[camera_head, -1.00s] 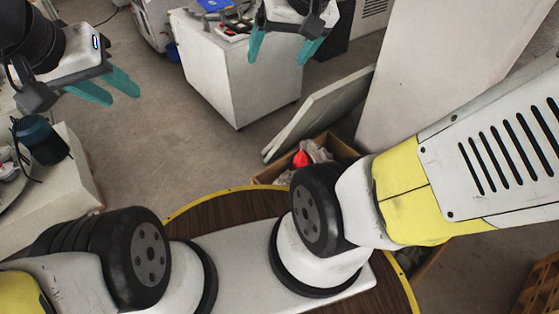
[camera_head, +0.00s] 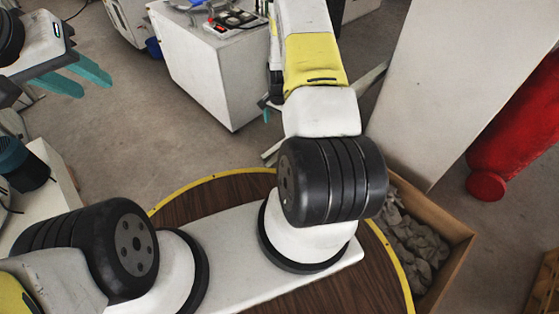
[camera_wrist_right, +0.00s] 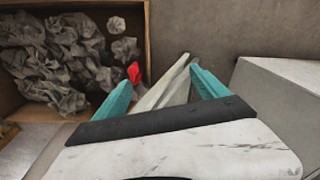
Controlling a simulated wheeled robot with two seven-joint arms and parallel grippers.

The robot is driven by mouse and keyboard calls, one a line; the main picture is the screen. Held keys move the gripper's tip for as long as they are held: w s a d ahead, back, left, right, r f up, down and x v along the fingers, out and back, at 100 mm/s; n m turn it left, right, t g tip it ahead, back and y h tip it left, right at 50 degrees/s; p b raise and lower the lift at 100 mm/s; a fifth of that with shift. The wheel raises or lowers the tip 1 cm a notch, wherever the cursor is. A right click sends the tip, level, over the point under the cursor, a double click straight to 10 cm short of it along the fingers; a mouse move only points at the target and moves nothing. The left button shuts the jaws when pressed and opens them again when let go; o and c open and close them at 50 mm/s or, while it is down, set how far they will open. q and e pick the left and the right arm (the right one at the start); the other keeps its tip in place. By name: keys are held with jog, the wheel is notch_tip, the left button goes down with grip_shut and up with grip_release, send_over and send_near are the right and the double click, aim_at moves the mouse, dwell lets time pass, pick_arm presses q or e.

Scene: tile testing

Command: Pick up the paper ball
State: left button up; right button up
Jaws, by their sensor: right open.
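Crumpled grey paper balls (camera_wrist_right: 50,60) lie heaped in a wooden box (camera_wrist_right: 147,40) at the upper left of the right wrist view. A small paler paper ball (camera_wrist_right: 116,25) lies apart near the box's far right corner. The box (camera_head: 455,262) with grey paper (camera_head: 412,240) also shows at the right in the head view. My right gripper (camera_wrist_right: 160,78) is open and empty, its fingers to the right of the heap. In the head view my right arm hides most of it. My left gripper (camera_head: 96,89) is open and empty at the upper left, away from the box.
A red object (camera_wrist_right: 134,72) shows beside my right gripper's left finger. A pale leaning panel (camera_wrist_right: 165,85) lies behind the fingers. A white cabinet (camera_head: 215,75) stands at the back, a white board (camera_head: 440,90) and a red cylinder (camera_head: 515,130) at the right.

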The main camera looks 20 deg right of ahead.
jog(key=s+f, duration=0.4)
jog(key=f, duration=0.4)
jog(key=s+f+m+g, duration=0.1)
jog(key=s+f, duration=0.4)
jog(key=f, duration=0.4)
jog(key=s+f+m, duration=0.1)
jog(key=s+f, duration=0.4)
jog(key=f, duration=0.4)
jog(key=shift+d+f+g, duration=0.1)
jog(key=shift+d+g, duration=0.1)
jog(key=shift+g, duration=0.2)
jog(key=f, duration=0.7)
jog(key=shift+s+a+f, duration=0.1)
jog(key=shift+s+f, duration=0.15)
jog(key=shift+s, duration=0.15)
jog(key=c, duration=1.4)
jog(key=shift+r, duration=0.1)
